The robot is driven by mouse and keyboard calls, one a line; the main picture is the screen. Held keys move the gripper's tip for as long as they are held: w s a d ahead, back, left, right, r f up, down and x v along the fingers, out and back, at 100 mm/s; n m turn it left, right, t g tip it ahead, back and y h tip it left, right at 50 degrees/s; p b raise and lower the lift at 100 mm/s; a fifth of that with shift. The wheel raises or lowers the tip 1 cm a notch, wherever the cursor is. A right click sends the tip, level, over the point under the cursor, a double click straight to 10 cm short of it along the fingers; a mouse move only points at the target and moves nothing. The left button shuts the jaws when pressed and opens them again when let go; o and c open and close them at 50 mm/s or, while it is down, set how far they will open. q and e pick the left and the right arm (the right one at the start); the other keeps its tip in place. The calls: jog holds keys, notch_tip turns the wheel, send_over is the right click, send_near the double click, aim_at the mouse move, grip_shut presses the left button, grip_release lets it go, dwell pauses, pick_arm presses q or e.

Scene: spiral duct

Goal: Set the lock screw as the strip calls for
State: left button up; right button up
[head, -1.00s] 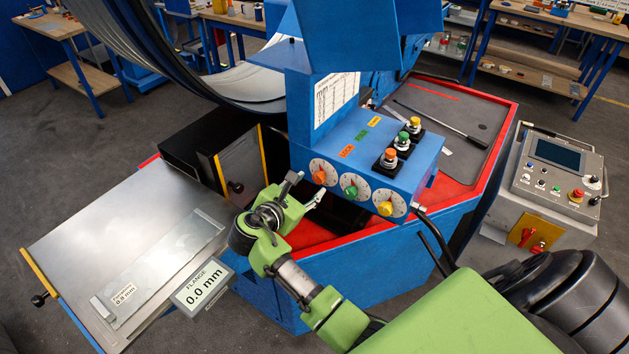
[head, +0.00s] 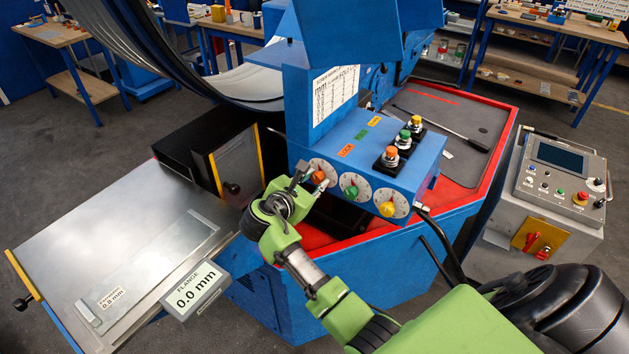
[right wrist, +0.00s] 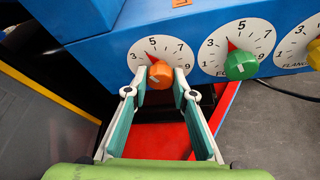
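The orange lock knob (head: 318,177) is the leftmost of three dials on the blue box front; it also shows in the right wrist view (right wrist: 160,74). Its red pointer stands between 3 and 5. My right gripper (head: 312,178) is at this knob. In the right wrist view its teal-padded fingers (right wrist: 160,84) are open, one on each side of the knob; whether they touch it is unclear. The grey metal strip (head: 165,258) lies on the table at the left, its label (head: 113,298) too small to read surely. My left gripper is not in view.
A green knob (head: 350,190) and yellow knob (head: 387,208) sit right of the orange one. Push buttons (head: 391,158) stand on top. A chart (head: 336,95) is on the blue column. The flange display (head: 195,291) reads 0.0 mm. A control console (head: 553,190) stands at right.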

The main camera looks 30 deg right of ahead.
dwell(0.3)
jog(key=shift+s+f+m+t, duration=0.1)
jog(key=shift+f+m+t, duration=0.05)
jog(key=shift+m+t, duration=0.45)
jog(key=shift+f+m+t+b, duration=0.15)
jog(key=shift+m+t+b, duration=0.35)
jog(key=shift+m+b, duration=0.45)
jog(key=m+t+b, duration=0.1)
jog(key=m+b, duration=0.2)
jog(key=b, duration=0.1)
jog(key=shift+f+t, duration=0.15)
jog(key=shift+t, duration=0.25)
jog(key=shift+r+m+t+b, duration=0.25)
jog(key=shift+m+t+b, duration=0.05)
jog(key=shift+m+b, duration=0.65)
jog(key=o, duration=1.1)
